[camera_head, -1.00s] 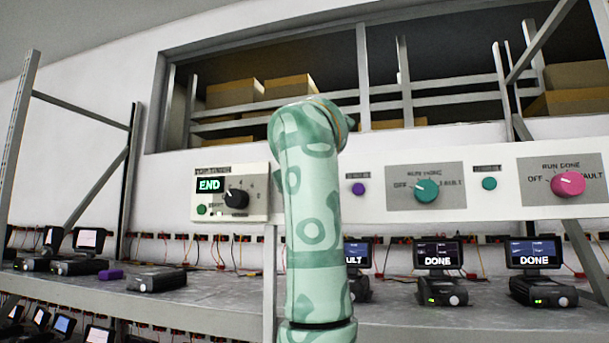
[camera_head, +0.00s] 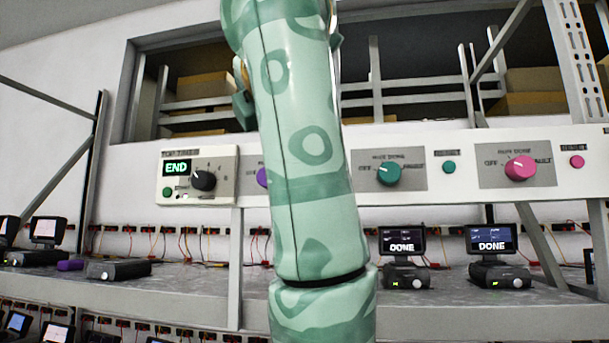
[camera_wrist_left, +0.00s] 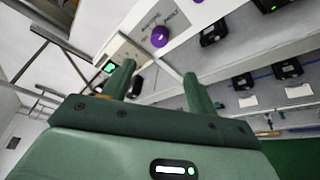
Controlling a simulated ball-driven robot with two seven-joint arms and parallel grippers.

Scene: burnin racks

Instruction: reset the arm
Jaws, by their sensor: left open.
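My own arm, pale green with darker ring patterns, stands upright in the middle of the head view and covers part of the control panel and shelf. Its gripper is mostly hidden or out of frame there. In the left wrist view my left gripper (camera_wrist_left: 160,85) shows two dark green fingers spread apart with nothing between them. Beyond the fingers are the panel's purple knob (camera_wrist_left: 160,37) and the lit green display (camera_wrist_left: 108,68). My right gripper is in neither view.
The white control panel (camera_head: 450,195) runs across the rack, with an END timer (camera_head: 176,168), a teal knob (camera_head: 389,173) and a pink knob (camera_head: 520,168). Below, the grey shelf (camera_head: 190,285) holds devices, two with DONE screens (camera_head: 402,240). Cardboard boxes lie behind the window.

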